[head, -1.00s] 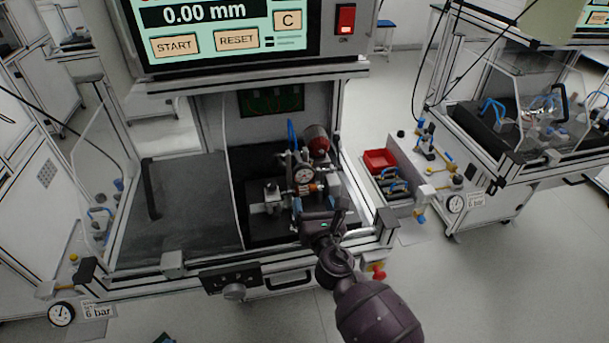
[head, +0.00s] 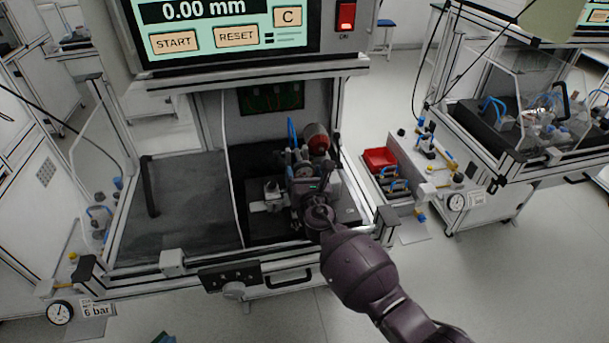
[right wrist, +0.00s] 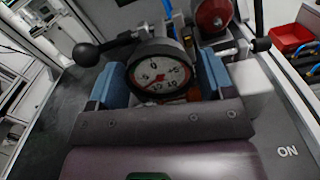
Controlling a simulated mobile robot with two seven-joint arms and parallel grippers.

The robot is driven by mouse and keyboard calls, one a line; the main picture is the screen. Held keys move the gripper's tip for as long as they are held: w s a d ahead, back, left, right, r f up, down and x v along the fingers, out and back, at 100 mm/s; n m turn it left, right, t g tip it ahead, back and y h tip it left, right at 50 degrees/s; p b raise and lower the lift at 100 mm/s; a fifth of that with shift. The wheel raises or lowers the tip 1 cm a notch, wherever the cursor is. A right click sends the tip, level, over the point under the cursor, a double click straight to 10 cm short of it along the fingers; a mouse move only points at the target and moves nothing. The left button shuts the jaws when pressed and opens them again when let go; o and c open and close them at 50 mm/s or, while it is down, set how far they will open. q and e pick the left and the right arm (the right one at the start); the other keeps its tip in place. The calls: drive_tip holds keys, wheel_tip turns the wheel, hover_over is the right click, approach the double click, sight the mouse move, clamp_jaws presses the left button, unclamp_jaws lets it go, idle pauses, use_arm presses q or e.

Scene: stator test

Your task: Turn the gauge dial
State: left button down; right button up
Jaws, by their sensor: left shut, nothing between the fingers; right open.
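The gauge dial (right wrist: 160,76), a round white face with a black rim and a red needle, faces the right wrist camera. My right gripper (right wrist: 161,80) is open, with one blue-padded finger on each side of the dial. Whether the pads touch the rim I cannot tell. In the head view the right gripper (head: 309,182) is in front of the gauge on the test fixture and hides most of the dial. My left gripper is not in view.
A black lever knob (right wrist: 87,54) sticks out left of the dial, and a red cylinder (right wrist: 214,14) stands behind it. The screen (head: 218,25) above reads 0.00 mm. A red bin (head: 380,158) is to the right.

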drive_tip(key=c, duration=0.6)
drive_tip(key=shift+c, duration=0.2)
drive_tip(key=shift+n, duration=0.3)
drive_tip(key=shift+n+p, duration=0.45)
drive_tip(key=shift+n, duration=2.65)
drive_tip(key=o, duration=0.6)
